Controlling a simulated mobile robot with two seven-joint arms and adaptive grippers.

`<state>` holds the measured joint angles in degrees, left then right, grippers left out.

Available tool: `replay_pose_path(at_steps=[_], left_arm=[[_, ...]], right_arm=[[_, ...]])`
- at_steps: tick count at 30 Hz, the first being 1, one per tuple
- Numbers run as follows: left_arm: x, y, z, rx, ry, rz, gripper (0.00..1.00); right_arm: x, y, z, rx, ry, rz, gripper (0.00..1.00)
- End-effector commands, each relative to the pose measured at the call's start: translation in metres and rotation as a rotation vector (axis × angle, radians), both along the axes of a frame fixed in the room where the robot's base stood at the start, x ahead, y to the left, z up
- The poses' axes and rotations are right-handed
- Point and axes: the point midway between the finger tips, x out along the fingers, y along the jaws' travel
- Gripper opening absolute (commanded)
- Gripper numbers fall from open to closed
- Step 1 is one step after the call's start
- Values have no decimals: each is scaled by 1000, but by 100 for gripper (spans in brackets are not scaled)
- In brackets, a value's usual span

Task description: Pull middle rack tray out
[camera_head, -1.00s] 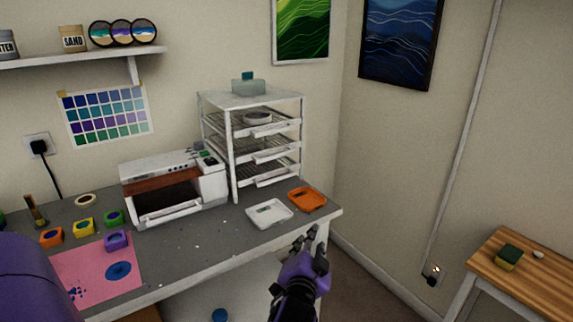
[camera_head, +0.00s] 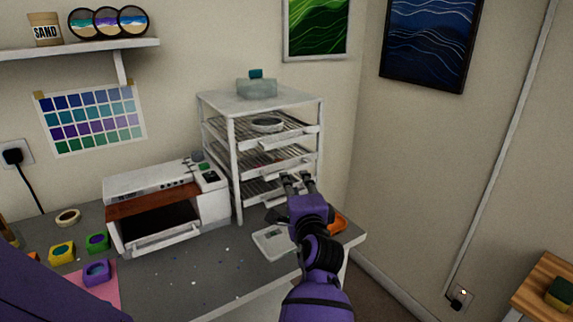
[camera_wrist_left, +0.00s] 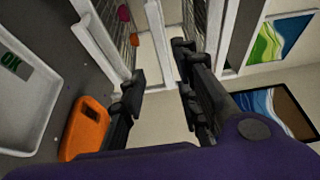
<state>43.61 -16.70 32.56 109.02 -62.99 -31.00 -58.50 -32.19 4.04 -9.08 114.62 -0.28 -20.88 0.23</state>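The white drying rack (camera_head: 236,165) stands at the back of the bench with three wire trays. Its middle tray (camera_head: 262,160) is in the rack, its white front bar (camera_head: 292,164) facing out. My left gripper (camera_head: 297,181) is just in front of the rack, below the middle tray's front bar and partly over the lowest tray. In the left wrist view, my left gripper (camera_wrist_left: 160,82) has its fingers apart, with a white bar (camera_wrist_left: 158,38) showing between or just beyond them. I cannot tell whether they touch it. My right gripper is not in view.
The top tray carries a round dish (camera_head: 267,125). A clear box (camera_head: 257,88) sits on the rack. A white oven-like machine (camera_head: 165,208) stands left of it.

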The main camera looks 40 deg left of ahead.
Motion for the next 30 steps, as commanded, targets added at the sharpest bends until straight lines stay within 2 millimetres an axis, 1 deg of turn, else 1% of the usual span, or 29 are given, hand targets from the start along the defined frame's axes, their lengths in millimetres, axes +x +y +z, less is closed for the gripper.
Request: replay_pose_path(at_steps=[5, 8, 12, 14, 18, 21, 30], left_arm=[[3, 3, 0, 6, 5, 1, 30], [11, 11, 1, 7, 4, 1, 30], [28, 28, 2, 7, 3, 1, 30], [35, 34, 2, 6, 4, 1, 30], [48, 47, 1, 6, 3, 0, 30], [53, 53, 0, 5, 4, 1, 30], [55, 55, -1, 4, 4, 1, 30]], right_arm=[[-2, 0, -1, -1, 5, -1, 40], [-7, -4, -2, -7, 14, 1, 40], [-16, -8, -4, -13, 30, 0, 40], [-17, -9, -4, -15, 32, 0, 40], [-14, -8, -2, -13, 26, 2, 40], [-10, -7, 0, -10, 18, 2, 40], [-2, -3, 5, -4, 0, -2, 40]])
